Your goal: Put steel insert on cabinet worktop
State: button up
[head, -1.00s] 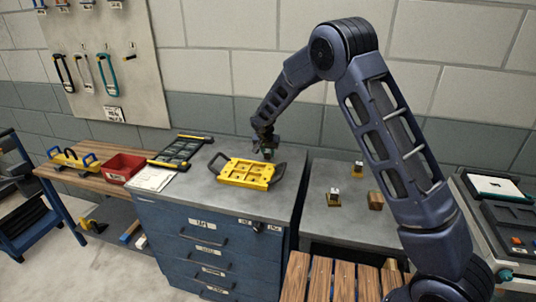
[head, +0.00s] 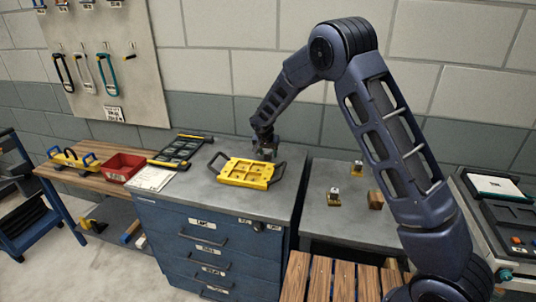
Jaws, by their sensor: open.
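The cabinet worktop (head: 197,190) is the grey top of a blue drawer cabinet left of centre. My gripper (head: 265,154) is low over its back right part, just behind a yellow tray with black handles (head: 247,173). The jaws are open, with the fingers close to the worktop. They are small and dark here, and I cannot tell whether they touch it. I cannot make out the steel insert clearly; a small grey shape between or beside the fingers is too small to name.
A black and yellow frame (head: 180,150) and a white sheet (head: 152,178) lie on the left. A red bin (head: 122,168) stands on the wooden bench (head: 88,180).

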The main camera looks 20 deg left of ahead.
jog(key=v, duration=1.1)
jog(key=shift+s+r, duration=0.2)
jog(key=shift+r, duration=0.05)
jog(key=s+d+r, duration=0.1)
jog(key=d+r, duration=0.5)
jog(key=d, duration=0.5)
jog(key=s+d+r, duration=0.2)
jog(key=d+r, duration=0.3)
jog(key=d, duration=0.6)
jog(key=s+d+r, duration=0.1)
jog(key=d+r, duration=0.5)
jog(key=d, duration=0.6)
jog(key=s+d+r, duration=0.3)
jog(key=s+d, duration=0.9)
jog(key=d, duration=0.2)
jog(key=s+d+f, duration=0.1)
jog(key=s+d, duration=0.2)
jog(key=s, duration=0.3)
jog(key=s+d+f, duration=0.1)
jog(key=s+d, duration=0.3)
jog(key=s, duration=0.3)
jog(key=shift+s+f, duration=0.25)
